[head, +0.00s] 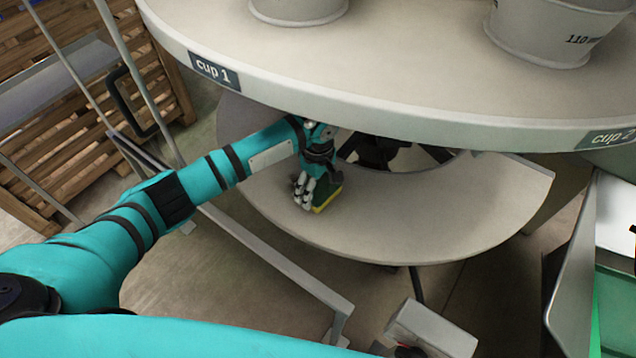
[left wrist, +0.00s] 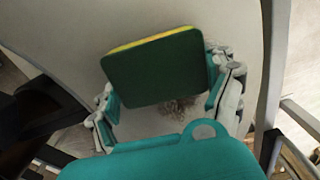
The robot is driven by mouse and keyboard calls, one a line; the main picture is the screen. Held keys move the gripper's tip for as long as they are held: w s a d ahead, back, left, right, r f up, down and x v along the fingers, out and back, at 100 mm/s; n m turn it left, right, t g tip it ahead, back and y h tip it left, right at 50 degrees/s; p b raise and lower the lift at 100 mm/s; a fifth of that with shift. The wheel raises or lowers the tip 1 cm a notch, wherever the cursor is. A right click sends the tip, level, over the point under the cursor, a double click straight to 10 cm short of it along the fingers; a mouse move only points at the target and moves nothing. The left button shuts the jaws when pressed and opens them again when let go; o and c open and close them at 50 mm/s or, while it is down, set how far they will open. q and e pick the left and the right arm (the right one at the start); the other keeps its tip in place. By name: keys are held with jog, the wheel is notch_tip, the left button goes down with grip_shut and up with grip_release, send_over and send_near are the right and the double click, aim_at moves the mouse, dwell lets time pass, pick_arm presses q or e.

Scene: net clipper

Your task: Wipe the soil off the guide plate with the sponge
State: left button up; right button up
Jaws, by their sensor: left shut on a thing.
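The sponge (head: 326,196) has a dark green side and a yellow side. My left gripper (head: 311,190) is shut on it, over the curved, light grey guide plate (head: 440,212). In the left wrist view the sponge (left wrist: 155,68) sits between the fingers of my left gripper (left wrist: 165,90), its green face toward the camera. A brownish patch of soil (left wrist: 178,104) shows on the plate just below the sponge's edge. I cannot tell whether the sponge touches the plate. My right gripper is in neither view.
Above the plate is a large round table (head: 420,75) labelled cup 1 and cup 2, with two pale cups (head: 550,30) on it. A metal frame rail (head: 270,255) runs in front of the plate. Wooden crates (head: 150,90) stand at the left.

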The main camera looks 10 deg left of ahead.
aim_at(283, 173)
pick_arm(q)
jog(key=shift+a, duration=0.1)
jog(key=shift+w+a+r+p, duration=0.15)
jog(key=shift+w+a+p, duration=0.15)
jog(key=shift+a+p, duration=0.35)
jog(key=shift+w+a+p, duration=0.35)
jog(key=shift+a, duration=0.5)
jog(key=shift+w+a+p, duration=0.3)
jog(key=shift+a+p, duration=0.05)
jog(key=shift+a, duration=0.45)
jog(key=shift+w+a+f, duration=0.15)
jog(key=shift+w+a, duration=0.05)
jog(key=shift+a, duration=0.35)
jog(key=shift+w+a+f, duration=0.15)
jog(key=shift+w+a, duration=0.05)
jog(key=shift+a, duration=0.35)
jog(key=shift+w+a+p, duration=0.3)
jog(key=shift+w+a, duration=0.05)
jog(key=shift+a, duration=0.5)
jog(key=shift+w+a+p, duration=0.3)
jog(key=shift+a, duration=0.55)
jog(key=shift+r, duration=0.1)
